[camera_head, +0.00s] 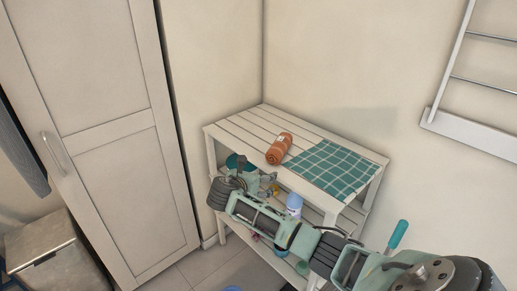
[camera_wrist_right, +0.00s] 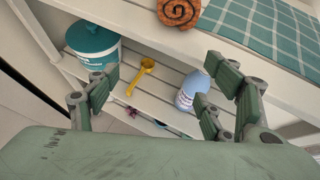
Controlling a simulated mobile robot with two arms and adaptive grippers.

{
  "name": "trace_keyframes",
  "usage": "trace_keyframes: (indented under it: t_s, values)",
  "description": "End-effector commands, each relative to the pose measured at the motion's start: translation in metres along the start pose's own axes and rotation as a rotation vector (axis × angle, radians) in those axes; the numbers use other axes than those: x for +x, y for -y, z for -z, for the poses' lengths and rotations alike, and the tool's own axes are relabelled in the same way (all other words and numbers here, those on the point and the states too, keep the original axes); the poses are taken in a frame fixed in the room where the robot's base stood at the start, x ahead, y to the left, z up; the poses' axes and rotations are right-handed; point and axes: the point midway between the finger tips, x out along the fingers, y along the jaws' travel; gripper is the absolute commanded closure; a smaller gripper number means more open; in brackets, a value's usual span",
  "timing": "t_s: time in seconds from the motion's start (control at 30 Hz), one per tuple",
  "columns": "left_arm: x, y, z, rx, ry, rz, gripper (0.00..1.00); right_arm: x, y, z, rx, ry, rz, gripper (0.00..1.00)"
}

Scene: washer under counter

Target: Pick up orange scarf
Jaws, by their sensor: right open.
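The orange scarf (camera_head: 279,148) is rolled up and lies on the slatted top of a white shelf unit (camera_head: 235,129), at the left edge of a teal checked cloth (camera_head: 335,170). In the right wrist view the rolled end of the scarf (camera_wrist_right: 179,12) shows at the top edge. My right gripper (camera_head: 262,184) is in front of the shelf unit, below the top board and apart from the scarf. In the right wrist view its fingers (camera_wrist_right: 160,95) are spread wide with nothing between them. My left gripper is not in view.
A tall white cabinet (camera_head: 105,120) is at the left, a wall rack (camera_head: 475,130) at the upper right. The top's back left is bare.

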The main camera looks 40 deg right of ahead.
Motion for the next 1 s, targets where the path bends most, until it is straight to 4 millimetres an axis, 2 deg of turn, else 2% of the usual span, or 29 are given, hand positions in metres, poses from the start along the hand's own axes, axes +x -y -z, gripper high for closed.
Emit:
trace_keyframes:
  t_s: [0.03, 0.1, 0.23, 0.57, 0.8, 1.0]
  values:
    - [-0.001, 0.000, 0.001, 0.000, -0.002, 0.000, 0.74, 0.003, 0.000, -0.028, -0.051, 0.042, 0.024, 0.26]
    - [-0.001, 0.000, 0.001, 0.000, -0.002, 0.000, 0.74, 0.006, 0.002, -0.054, -0.117, 0.081, 0.055, 0.26]
    - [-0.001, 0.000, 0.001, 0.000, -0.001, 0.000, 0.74, 0.009, 0.004, -0.080, -0.187, 0.118, 0.090, 0.26]
    - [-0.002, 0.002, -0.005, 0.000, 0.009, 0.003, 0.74, 0.041, 0.008, -0.086, -0.199, 0.121, 0.097, 0.26]
    - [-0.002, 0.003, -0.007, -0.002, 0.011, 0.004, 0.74, 0.074, 0.011, -0.086, -0.197, 0.120, 0.095, 0.26]
    - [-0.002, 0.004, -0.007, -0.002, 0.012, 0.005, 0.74, 0.086, 0.012, -0.086, -0.197, 0.120, 0.093, 0.26]
